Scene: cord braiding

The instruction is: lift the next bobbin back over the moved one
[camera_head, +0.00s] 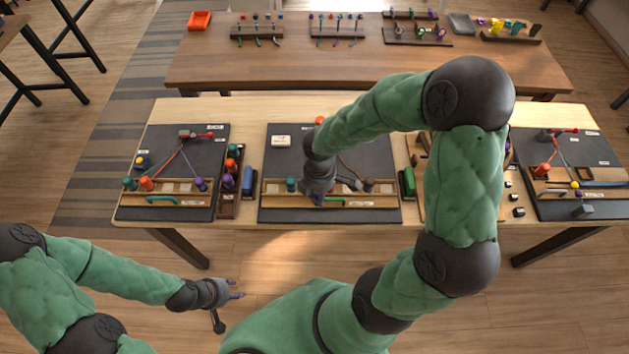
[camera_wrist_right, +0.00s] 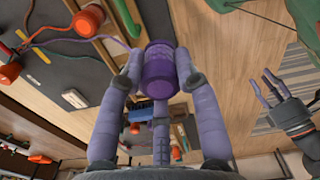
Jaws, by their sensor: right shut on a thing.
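My right gripper (camera_wrist_right: 158,75) is shut on a purple bobbin (camera_wrist_right: 158,68), which sits between its fingers in the right wrist view. In the head view my right gripper (camera_head: 318,198) is over the front of the middle dark board (camera_head: 275,213), and my arm hides much of that board. A teal bobbin (camera_head: 291,184) stands left of the gripper and a brown bobbin (camera_head: 368,185) right of it. A purple cord runs from the held bobbin toward the upper left in the wrist view, near an orange bobbin (camera_wrist_right: 88,20). My left gripper (camera_head: 230,293) is open and empty, off the table's front.
A board with orange, teal and purple bobbins (camera_head: 200,184) lies left, with a bobbin rack (camera_head: 230,180) beside it. Another board (camera_head: 570,150) lies right. A blue block (camera_head: 247,180) and a green block (camera_head: 408,182) flank the middle board. A rear table (camera_head: 350,65) holds racks.

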